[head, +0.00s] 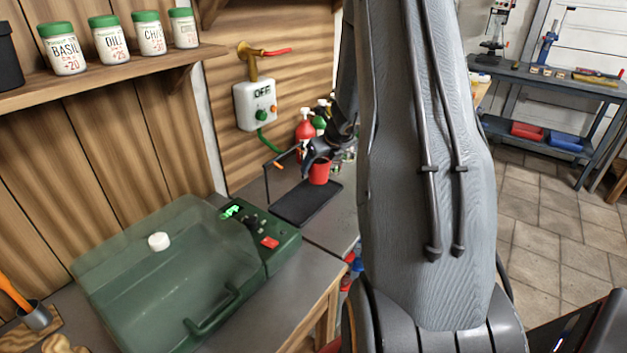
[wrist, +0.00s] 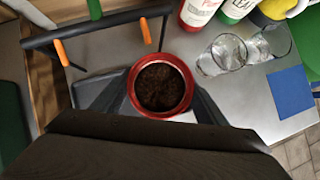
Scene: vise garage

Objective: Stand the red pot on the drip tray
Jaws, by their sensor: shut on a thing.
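The red pot (head: 319,172) is upright in my gripper (head: 317,158), near the far end of the dark drip tray (head: 300,207) on the grey bench. In the head view the pot's lower edge lies at the tray's far edge; I cannot tell whether it is above the tray or behind it, or whether it touches anything. In the wrist view the round red rim of the pot (wrist: 185,72) shows dark soil inside. My gripper (wrist: 160,95) is shut on the pot, a finger on each side.
Red bottle (wrist: 197,10), two clear glasses (wrist: 222,55) (wrist: 268,46) and blue square (wrist: 291,92) stand or lie beyond the pot. A black rail with orange tips (wrist: 62,52) is beside it. A green-lidded machine (head: 160,265) fills the near bench.

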